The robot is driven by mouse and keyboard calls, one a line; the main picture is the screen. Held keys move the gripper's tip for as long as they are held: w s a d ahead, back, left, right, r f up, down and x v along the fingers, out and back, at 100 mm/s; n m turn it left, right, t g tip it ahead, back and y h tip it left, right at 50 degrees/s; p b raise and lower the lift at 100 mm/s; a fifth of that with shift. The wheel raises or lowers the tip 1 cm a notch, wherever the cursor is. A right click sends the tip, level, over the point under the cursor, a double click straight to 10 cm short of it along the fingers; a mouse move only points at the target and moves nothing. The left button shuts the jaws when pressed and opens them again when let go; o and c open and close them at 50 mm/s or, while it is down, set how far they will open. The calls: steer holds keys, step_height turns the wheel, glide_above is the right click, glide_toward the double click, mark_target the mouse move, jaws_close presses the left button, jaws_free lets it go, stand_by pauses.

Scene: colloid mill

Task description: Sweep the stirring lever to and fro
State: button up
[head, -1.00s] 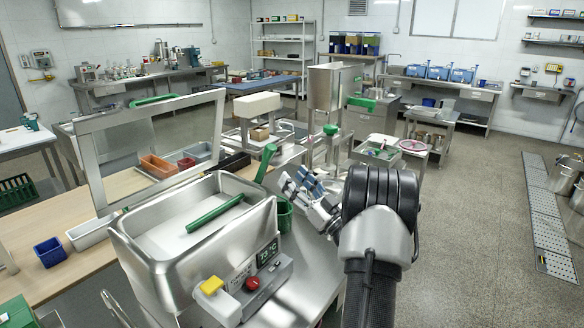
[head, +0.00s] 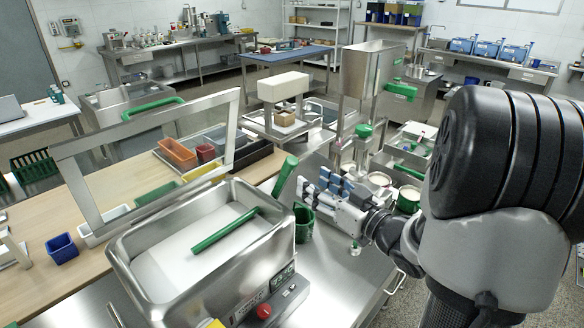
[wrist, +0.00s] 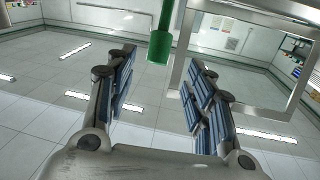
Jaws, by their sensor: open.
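The green, tilted handle (head: 285,176), which seems to be the stirring lever, rises at the right rear corner of the steel bath (head: 255,262). A second green bar (head: 224,230) lies across the pale inside of the bath. My gripper (head: 314,181), with blue-padded fingers, is open and empty just right of the tilted handle, apart from it. In the wrist view, a green handle end (wrist: 160,46) hangs between and beyond the open fingertips (wrist: 160,64), not gripped. The lever's lower end is hidden behind the bath's rim.
The raised framed lid (head: 62,150) stands behind the bath. A green cup (head: 303,222) is below my gripper. The mill with its steel hopper (head: 368,75) stands behind. A blue bin (head: 61,248) sits on the wooden bench at left. Bare steel top (head: 335,275) lies right of the bath.

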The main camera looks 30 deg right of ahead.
mark_target(295, 169)
steer(key=b+x, duration=0.1)
steer(key=x, duration=0.9)
steer(key=shift+w, duration=0.2)
steer(key=shift+r, duration=0.1)
jaws_close()
